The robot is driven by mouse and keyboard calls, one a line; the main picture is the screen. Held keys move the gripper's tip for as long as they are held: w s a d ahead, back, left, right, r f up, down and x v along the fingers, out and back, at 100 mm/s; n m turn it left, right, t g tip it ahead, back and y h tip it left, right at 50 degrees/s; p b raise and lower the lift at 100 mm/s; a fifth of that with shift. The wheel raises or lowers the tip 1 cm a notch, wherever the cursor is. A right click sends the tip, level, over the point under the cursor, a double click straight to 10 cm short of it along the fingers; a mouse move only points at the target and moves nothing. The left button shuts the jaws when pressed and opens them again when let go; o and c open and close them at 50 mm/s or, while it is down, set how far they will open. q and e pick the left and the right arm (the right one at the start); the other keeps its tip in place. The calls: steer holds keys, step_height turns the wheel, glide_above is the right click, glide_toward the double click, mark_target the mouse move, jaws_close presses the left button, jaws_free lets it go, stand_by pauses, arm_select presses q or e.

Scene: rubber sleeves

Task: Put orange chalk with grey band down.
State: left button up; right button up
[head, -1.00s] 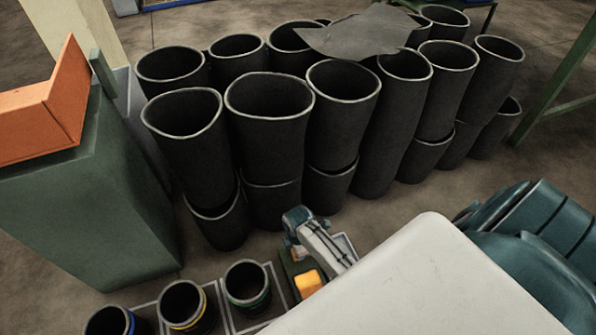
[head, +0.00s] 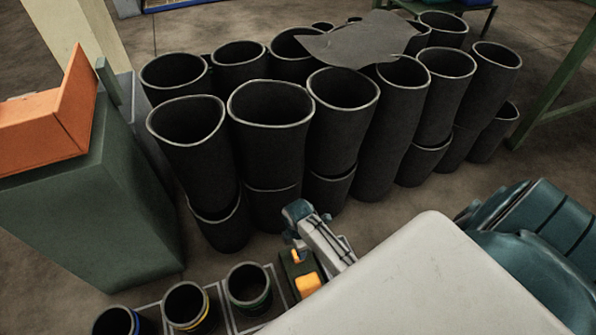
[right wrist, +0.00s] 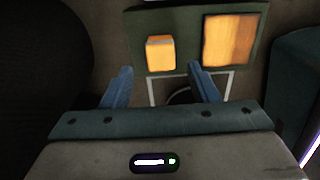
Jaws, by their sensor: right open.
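My right gripper (right wrist: 160,69) is open, its two blue fingers apart with nothing between them. Just beyond the fingertips, a small orange block (right wrist: 160,53), which may be the orange chalk, rests on a dark green tray (right wrist: 187,14). My left gripper is not in view.
Several black rubber sleeves (head: 270,140) stand in stacked rows behind. Short black cups with coloured bands (head: 248,288) stand in a row left of the tray. A green cabinet (head: 95,205) with an orange bin (head: 45,125) is on the left.

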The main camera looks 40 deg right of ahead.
step_height(320, 180, up, 6)
steer(key=p, duration=0.2)
steer(key=shift+r, duration=0.2)
